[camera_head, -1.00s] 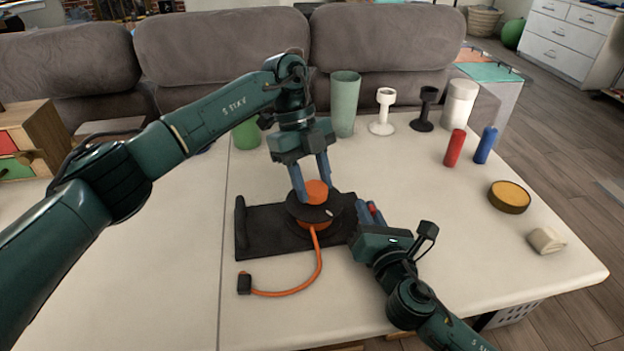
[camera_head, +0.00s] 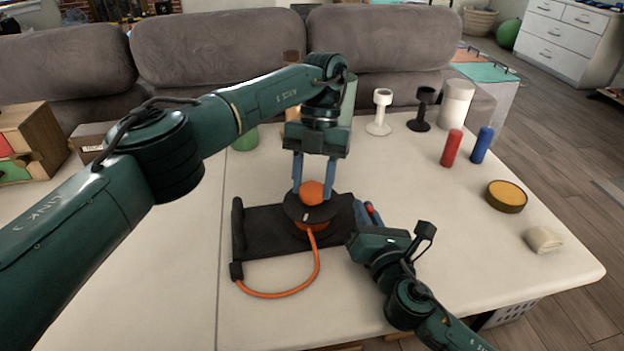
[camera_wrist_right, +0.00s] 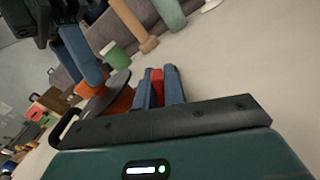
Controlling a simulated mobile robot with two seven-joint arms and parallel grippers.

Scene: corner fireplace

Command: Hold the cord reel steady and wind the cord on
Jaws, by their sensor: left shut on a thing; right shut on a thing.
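The cord reel stands on its dark base plate (camera_head: 262,228), with a black disc (camera_head: 325,211) above an orange drum. My left gripper (camera_head: 313,192) points down and is shut on the orange knob (camera_head: 311,190) on top of the disc. The orange cord (camera_head: 293,290) leaves the drum and curves across the table to a black end plug (camera_head: 236,271) by the base's front left corner. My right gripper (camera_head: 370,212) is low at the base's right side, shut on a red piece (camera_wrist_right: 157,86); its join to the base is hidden. The disc also shows in the right wrist view (camera_wrist_right: 117,88).
Behind stand a green cup (camera_head: 245,136), a white goblet (camera_head: 380,112), a black goblet (camera_head: 423,108) and a white canister (camera_head: 456,104). Red (camera_head: 452,148) and blue (camera_head: 482,145) cylinders and a yellow-topped round tin (camera_head: 506,196) are at right. The table's front left is clear.

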